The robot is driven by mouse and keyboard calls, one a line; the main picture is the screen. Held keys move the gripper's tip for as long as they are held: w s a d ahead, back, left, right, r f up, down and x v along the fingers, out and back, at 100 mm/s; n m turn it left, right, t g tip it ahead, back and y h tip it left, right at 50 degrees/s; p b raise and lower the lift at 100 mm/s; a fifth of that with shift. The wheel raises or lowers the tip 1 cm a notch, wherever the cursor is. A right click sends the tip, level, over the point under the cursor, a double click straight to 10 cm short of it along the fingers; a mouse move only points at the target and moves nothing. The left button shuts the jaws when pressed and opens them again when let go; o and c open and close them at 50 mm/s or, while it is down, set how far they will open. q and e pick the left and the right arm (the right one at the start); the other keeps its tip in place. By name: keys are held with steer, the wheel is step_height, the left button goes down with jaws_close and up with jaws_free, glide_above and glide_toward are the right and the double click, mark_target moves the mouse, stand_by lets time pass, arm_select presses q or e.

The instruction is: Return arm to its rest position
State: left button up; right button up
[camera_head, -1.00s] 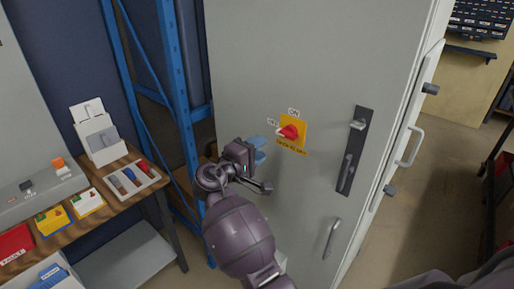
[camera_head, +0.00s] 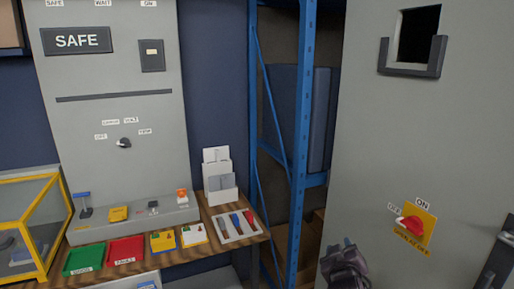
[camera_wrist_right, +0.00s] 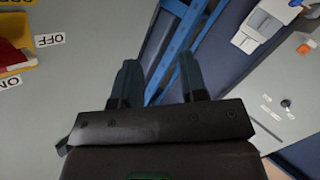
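My right gripper (camera_wrist_right: 158,78) shows in the right wrist view, its two blue-grey fingers apart with nothing between them. The switch (camera_wrist_right: 12,55) also shows at the left edge of the right wrist view, apart from the fingers. My left gripper is in neither view.
A blue shelving frame (camera_head: 303,150) stands close left of the cabinet. Further left, a wooden bench (camera_head: 205,253) holds trays, cards and a tool holder (camera_head: 236,229) below a grey panel with a SAFE sign (camera_head: 77,41). A yellow-framed case (camera_head: 40,190) is at far left.

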steer(key=s+d+f+m+g+y, duration=0.1)
steer(key=s+d+f+g, duration=0.1)
steer(key=s+f, duration=0.8)
steer(key=s+d+f+m+g+y, duration=0.2)
steer(key=s+d+f, duration=0.2)
steer(key=s+f, duration=0.7)
steer(key=s, duration=0.8)
steer(key=shift+s+d, duration=0.2)
steer(key=shift+f, duration=0.1)
